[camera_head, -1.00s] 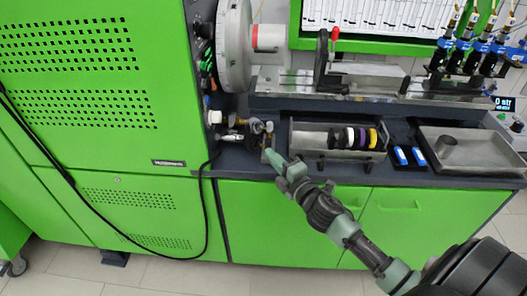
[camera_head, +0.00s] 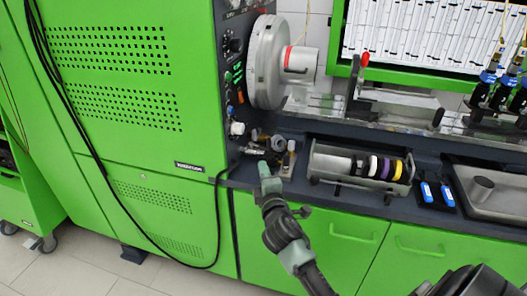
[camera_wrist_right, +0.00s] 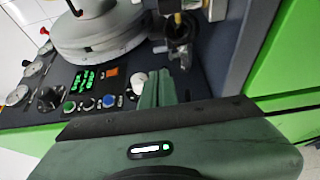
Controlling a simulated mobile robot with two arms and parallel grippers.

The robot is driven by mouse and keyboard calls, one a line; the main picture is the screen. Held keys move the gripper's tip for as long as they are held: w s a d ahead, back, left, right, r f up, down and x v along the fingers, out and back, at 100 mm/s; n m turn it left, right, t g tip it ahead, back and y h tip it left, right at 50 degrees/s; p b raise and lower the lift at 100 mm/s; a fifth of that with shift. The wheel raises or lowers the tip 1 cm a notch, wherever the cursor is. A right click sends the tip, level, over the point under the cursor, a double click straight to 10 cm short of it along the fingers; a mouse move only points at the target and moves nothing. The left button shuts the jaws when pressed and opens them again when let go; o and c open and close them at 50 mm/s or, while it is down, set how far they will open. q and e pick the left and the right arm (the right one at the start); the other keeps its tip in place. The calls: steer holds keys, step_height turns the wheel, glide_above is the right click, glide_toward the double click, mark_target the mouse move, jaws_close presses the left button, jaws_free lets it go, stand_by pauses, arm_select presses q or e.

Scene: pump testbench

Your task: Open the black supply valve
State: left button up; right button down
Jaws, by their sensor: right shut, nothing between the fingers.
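My right gripper (camera_head: 264,168) is shut and empty at the front edge of the bench, just in front of a cluster of small metal fittings (camera_head: 262,143) beside the green cabinet. Its closed green fingers also show in the right wrist view (camera_wrist_right: 158,88). A dark fitting (camera_wrist_right: 178,35) is beyond the fingertips there and may be the black supply valve, but I cannot tell for sure. In the head view the valve cannot be picked out among the fittings. Contact between fingers and fittings cannot be made out. My left gripper is not in view.
A metal tray with colored rings (camera_head: 340,181) stands right of the fittings. A white knob (camera_head: 237,128) and a panel with buttons (camera_wrist_right: 88,103) are close to the gripper. A black cable (camera_head: 219,215) hangs down the cabinet front.

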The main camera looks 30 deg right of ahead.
mark_target(270, 144)
steer(key=x, duration=0.3)
steer(key=d+x, duration=0.1)
steer(key=x, duration=0.2)
steer(key=d+p+x, duration=0.1)
steer(key=x, duration=0.2)
steer(key=shift+s, duration=0.4)
steer(key=shift+w+d, duration=0.1)
steer(key=shift+d, duration=0.4)
steer(key=shift+w+d, duration=0.2)
steer(key=shift+d, duration=0.35)
steer(key=shift+w+d, duration=0.15)
steer(key=shift+d, duration=0.4)
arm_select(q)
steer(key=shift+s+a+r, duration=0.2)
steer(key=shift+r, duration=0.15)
arm_select(e)
steer(key=shift+r, duration=0.25)
steer(key=shift+s, duration=0.1)
